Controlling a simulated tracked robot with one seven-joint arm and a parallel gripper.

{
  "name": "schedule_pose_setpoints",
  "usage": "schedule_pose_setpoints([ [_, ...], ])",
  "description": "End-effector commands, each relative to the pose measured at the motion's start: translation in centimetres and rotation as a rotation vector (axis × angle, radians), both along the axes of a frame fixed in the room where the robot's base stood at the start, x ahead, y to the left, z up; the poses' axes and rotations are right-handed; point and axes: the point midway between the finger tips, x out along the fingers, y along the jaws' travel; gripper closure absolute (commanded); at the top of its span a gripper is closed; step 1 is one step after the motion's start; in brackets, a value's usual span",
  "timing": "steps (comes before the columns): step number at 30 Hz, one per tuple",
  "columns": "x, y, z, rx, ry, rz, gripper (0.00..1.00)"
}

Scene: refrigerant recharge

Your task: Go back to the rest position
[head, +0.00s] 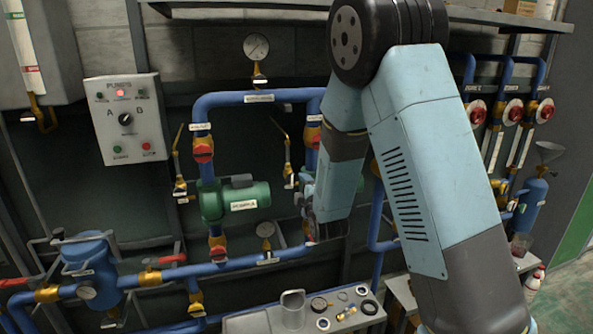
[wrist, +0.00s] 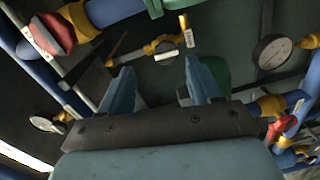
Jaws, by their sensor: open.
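My gripper (wrist: 158,88) shows in the wrist view with its two blue-grey fingers apart and nothing between them. Beyond the fingers are a brass valve (wrist: 160,47) with a white tag and part of a green pump casing (wrist: 216,72). I cannot tell whether the fingers touch anything.
A control box (head: 126,119) hangs on the wall at left. Blue pipes (head: 262,97) with red-handled valves and gauges surround the arm. A bench (head: 262,322) below holds a clear jug (head: 292,309) and small parts.

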Motion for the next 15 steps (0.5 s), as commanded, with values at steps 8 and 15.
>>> schedule_pose_setpoints([
  [8,-1.3,-4.3,4.7,0.213,0.212,-0.081,0.37],
  [15,-4.2,-7.9,8.1,0.397,0.398,-0.168,0.37],
])
